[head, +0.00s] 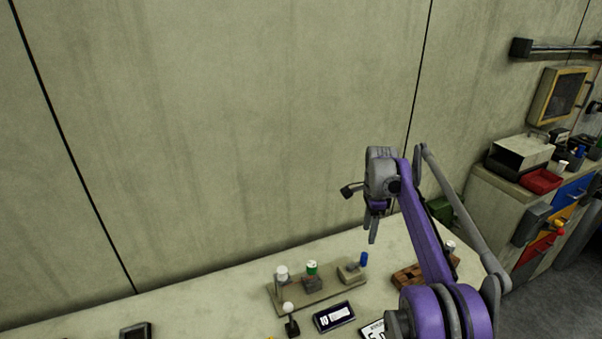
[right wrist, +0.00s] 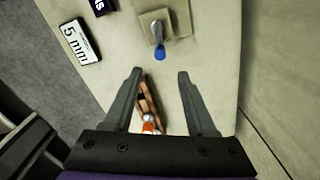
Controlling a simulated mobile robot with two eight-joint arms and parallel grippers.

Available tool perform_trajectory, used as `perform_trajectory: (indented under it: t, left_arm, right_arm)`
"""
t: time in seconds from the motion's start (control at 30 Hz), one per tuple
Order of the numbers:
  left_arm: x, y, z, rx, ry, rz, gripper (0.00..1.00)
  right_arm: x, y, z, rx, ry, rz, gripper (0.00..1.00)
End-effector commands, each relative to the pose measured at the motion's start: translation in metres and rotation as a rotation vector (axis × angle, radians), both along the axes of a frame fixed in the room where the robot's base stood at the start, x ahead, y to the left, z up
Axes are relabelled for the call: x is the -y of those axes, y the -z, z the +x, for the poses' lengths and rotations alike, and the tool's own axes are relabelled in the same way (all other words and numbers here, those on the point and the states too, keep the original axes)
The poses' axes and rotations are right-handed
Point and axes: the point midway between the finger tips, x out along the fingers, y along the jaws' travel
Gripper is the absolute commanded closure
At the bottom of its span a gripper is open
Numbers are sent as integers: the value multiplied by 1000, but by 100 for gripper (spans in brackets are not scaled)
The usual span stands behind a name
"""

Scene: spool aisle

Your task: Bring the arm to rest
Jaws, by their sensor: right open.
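My right arm is purple and grey and rises from the lower right in the head view. Its gripper (head: 373,226) hangs above the back of the pale bench, to the right of the board with spools. In the right wrist view the two dark fingers of my right gripper (right wrist: 158,75) stand apart, with nothing held at the tips. A brown wooden rack (right wrist: 148,100) shows below, between the fingers. My left gripper is in neither view.
The pale bench (head: 220,305) carries a board (head: 320,292) with white-, green- and blue-topped pieces. A white-knobbed stand (head: 291,322) and a dark label (head: 333,316) are in front. The brown rack (head: 408,277) is partly behind my arm. A cabinet (head: 490,205) stands at right; a wall is behind.

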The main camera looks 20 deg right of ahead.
Motion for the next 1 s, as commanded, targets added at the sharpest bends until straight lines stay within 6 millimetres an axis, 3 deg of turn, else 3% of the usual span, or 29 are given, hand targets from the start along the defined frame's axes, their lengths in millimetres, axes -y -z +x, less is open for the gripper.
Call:
perform_trajectory:
  t: [0.17, 0.37, 0.67, 0.87, 1.0]
  left_arm:
    - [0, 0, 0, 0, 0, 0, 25]
    - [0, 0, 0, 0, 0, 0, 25]
    - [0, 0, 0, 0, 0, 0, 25]
    - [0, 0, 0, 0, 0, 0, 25]
    - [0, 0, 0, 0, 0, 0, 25]
  right_arm:
    - [-8, -4, -4, 8, -41, -3, 43]
    - [-57, -20, -31, 70, -315, -36, 43]
    - [-142, -19, -118, 185, -882, -140, 43]
    - [-186, 8, -189, 252, -1255, -235, 43]
    - [-210, 38, -239, 290, -1500, -314, 43]
